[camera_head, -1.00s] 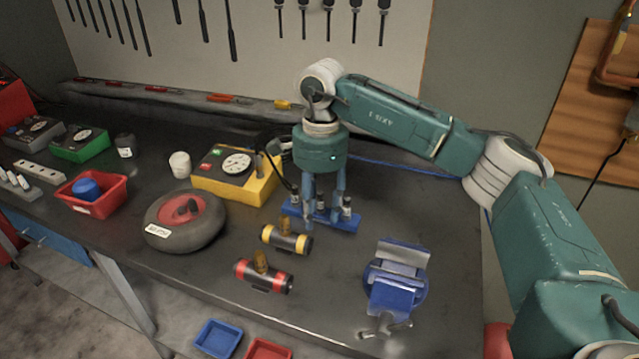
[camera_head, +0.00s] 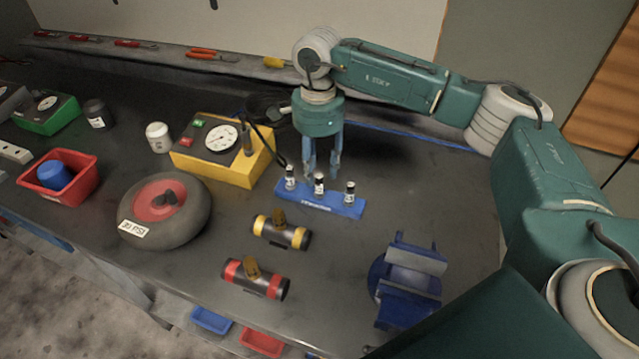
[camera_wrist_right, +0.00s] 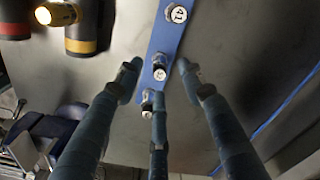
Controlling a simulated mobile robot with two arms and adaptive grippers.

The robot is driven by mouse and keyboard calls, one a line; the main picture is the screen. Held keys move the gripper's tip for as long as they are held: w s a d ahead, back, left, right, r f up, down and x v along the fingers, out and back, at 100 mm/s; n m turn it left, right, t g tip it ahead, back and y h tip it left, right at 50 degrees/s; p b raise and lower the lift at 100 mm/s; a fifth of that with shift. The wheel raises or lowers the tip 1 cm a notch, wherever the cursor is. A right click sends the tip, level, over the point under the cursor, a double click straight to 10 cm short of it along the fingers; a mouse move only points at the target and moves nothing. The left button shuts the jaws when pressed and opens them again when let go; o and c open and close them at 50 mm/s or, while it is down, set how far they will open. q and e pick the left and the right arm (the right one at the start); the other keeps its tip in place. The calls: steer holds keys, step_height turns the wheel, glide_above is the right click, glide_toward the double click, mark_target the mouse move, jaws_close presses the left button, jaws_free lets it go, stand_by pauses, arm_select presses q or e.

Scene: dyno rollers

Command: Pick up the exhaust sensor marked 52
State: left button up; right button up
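Three small dark sensors with white caps and labels stand upright in a blue rack (camera_head: 318,202): a left one (camera_head: 290,178), a middle one (camera_head: 319,185) and a right one (camera_head: 349,192). Their marks are too small to read surely in the head view, so I cannot tell which is 52. My right gripper (camera_head: 323,170) points down at the rack's far side, open and empty. In the right wrist view its fingers (camera_wrist_right: 159,74) are spread above the rack, with a capped sensor (camera_wrist_right: 161,70) showing between the tips. My left gripper is not in view.
A yellow gauge box (camera_head: 225,150) with a cable stands left of the rack. A black wheel (camera_head: 165,210), a yellow-banded cylinder (camera_head: 281,233), a red-banded cylinder (camera_head: 255,278) and a blue vise (camera_head: 408,280) lie nearer. The bench right of the rack is clear.

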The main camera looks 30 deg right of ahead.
mark_target(320, 176)
step_height(320, 176, down, 4)
steer(key=shift+s+r+p, duration=0.1)
steer(key=shift+r+p, duration=0.15)
steer(key=shift+p, duration=0.8)
steer(key=shift+f, duration=0.75)
steer(key=c, duration=0.7)
jaws_close()
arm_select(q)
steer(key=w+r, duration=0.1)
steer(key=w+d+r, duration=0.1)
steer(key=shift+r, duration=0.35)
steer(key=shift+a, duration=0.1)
